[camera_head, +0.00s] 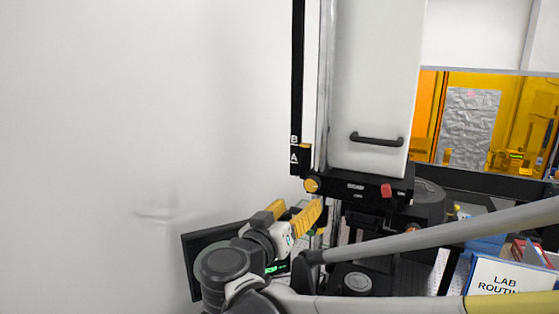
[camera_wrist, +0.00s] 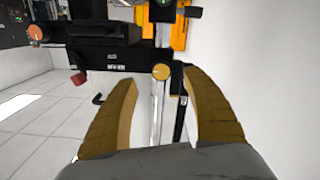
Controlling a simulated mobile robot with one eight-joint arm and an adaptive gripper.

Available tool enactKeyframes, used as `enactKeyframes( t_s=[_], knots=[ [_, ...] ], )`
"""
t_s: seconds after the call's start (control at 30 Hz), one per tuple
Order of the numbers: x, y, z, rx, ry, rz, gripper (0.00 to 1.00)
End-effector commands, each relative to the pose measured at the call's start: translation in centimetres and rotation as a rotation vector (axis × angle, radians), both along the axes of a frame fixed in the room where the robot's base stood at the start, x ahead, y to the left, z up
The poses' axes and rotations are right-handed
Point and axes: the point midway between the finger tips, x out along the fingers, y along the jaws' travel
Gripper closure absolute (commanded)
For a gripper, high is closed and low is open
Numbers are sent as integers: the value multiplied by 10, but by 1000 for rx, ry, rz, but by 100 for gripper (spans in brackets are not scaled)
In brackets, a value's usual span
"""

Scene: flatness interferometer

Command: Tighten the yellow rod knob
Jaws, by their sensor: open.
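The yellow rod knob (camera_head: 312,185) is a small round knob at the left end of a black crossbar, beside the vertical metal rod. In the wrist view the knob (camera_wrist: 161,72) faces the camera and appears between the two finger tips, in front of the rod. My gripper (camera_head: 298,207) has yellow fingers and is below and slightly left of the knob in the head view. In the wrist view my gripper (camera_wrist: 160,82) is open, with nothing held. I cannot tell how far the finger tips stand from the knob.
A red knob (camera_head: 386,190) is on the same black crossbar (camera_head: 355,187). A white panel with a black handle (camera_head: 376,139) stands above it. A dark monitor (camera_head: 205,240) is behind my arm. A lab sign (camera_head: 510,276) is at lower right. White wall fills the left.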

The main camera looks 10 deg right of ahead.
Motion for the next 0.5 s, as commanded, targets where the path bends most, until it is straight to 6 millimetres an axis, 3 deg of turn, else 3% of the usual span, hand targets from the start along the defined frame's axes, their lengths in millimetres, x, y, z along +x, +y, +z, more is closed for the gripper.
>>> enactKeyframes(
  t_s=[0.17, 0.5],
  knots=[
    [11, 0, 9, -5, -35, 3, 41],
    [64, -40, 9, -5, -31, 2, 41]
  ],
)
